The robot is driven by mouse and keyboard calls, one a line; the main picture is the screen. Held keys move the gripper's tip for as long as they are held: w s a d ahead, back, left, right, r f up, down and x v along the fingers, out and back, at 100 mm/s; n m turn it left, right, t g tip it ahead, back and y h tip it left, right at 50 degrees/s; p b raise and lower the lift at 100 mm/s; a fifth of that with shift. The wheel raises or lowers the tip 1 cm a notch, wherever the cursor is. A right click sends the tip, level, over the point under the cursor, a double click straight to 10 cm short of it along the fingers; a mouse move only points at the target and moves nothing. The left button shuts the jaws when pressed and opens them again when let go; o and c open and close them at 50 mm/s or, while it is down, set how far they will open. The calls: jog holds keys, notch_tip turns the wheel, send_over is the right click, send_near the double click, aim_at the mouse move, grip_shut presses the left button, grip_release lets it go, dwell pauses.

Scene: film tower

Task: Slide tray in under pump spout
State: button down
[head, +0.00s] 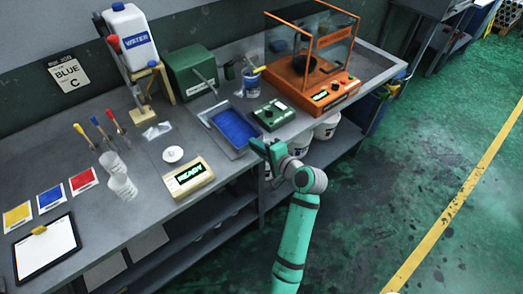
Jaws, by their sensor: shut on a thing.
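A grey tray (216,138) with a blue inside lies on the bench near its front edge. My gripper (260,146) is at the tray's near right corner and is shut on its rim; the fingers are small and partly hidden by the hand. A dark green box (190,75) stands behind the tray, with a grey rod slanting down from its front toward the tray. The rod looks like a spout, but I cannot tell for sure. The tray lies in front of the rod's end, apart from it.
A green control box (273,115) stands close right of the tray, and an orange machine (310,75) is beyond it. A blue-labelled can (251,82) stands behind. A READY display box (188,178), a white disc (173,154) and a water jug (131,38) are to the left.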

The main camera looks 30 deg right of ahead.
jog(key=shift+w+a+f, duration=0.1)
jog(key=shift+w, duration=1)
jog(key=shift+w+a+f, duration=0.1)
jog(key=shift+w, duration=0.95)
jog(key=c, duration=1.6)
grip_release()
jog(key=shift+c, duration=0.2)
jog(key=shift+s, duration=0.1)
jog(key=v, duration=1)
jog(key=shift+s+r, duration=0.15)
jog(key=shift+s, duration=0.15)
